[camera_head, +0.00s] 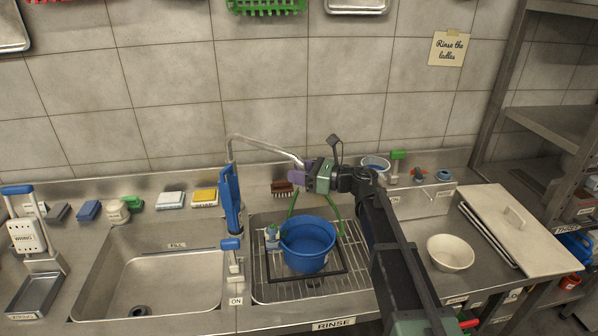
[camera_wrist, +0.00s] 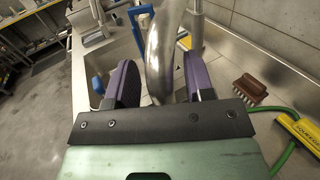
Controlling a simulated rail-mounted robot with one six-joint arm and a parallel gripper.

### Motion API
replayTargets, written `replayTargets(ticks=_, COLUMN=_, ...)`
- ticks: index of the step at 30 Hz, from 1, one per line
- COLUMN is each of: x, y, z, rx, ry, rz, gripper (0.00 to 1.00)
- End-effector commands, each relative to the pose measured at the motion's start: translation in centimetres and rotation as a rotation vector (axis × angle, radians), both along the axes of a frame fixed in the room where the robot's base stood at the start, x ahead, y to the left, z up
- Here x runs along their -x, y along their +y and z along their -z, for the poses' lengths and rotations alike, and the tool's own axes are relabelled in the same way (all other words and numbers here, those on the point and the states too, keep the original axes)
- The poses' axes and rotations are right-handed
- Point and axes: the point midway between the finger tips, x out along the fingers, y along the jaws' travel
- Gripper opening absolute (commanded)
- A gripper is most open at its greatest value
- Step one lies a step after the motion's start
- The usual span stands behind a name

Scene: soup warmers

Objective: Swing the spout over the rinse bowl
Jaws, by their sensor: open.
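The spout (camera_head: 262,146) is a bent metal pipe at the back of the counter. It runs from above an upright blue part (camera_head: 231,200), between the two basins, to my gripper. My gripper (camera_head: 300,171), with purple fingers, is at the pipe's right end. In the wrist view the thick, shiny spout (camera_wrist: 160,50) passes between the open fingers of my gripper (camera_wrist: 160,88); I cannot tell whether either finger touches it. A blue bowl (camera_head: 309,240) stands on a wire rack in the right basin, above the RINSE label (camera_head: 333,323), in front of and below my gripper.
The left basin (camera_head: 150,280), marked FILL, is empty. A blue-topped lever (camera_head: 231,245) stands between the basins. A green hose (camera_head: 335,212) curves behind the blue bowl. A brown brush (camera_head: 281,187) lies at the back. A cream bowl (camera_head: 450,253) stands at the right.

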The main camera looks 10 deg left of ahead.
Motion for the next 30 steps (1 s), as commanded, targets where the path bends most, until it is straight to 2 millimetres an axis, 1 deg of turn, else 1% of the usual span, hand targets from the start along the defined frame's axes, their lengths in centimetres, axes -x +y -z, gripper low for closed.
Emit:
replayTargets(ticks=2, x=0.0, y=-0.3, z=0.0, rx=0.000, ry=0.000, rz=0.000, gripper=0.48)
replayTargets(ticks=5, x=0.2, y=-1.7, z=0.0, rx=0.000, ry=0.000, rz=0.003, gripper=0.48)
replayTargets(ticks=12, x=0.8, y=-7.6, z=0.0, rx=0.000, ry=0.000, rz=0.004, gripper=0.48)
replayTargets(ticks=16, x=1.1, y=-9.9, z=0.0, rx=0.000, ry=0.000, rz=0.003, gripper=0.48)
replayTargets(ticks=20, x=1.2, y=-10.7, z=0.0, rx=0.000, ry=0.000, rz=0.000, gripper=0.48)
replayTargets(ticks=28, x=1.2, y=-10.7, z=0.0, rx=-0.001, ry=0.009, rz=0.000, gripper=0.48)
replayTargets(ticks=29, x=1.1, y=-10.7, z=0.0, rx=-0.003, ry=0.027, rz=0.002, gripper=0.48)
replayTargets(ticks=30, x=0.4, y=-10.8, z=0.0, rx=-0.010, ry=0.070, rz=0.042, gripper=0.48)
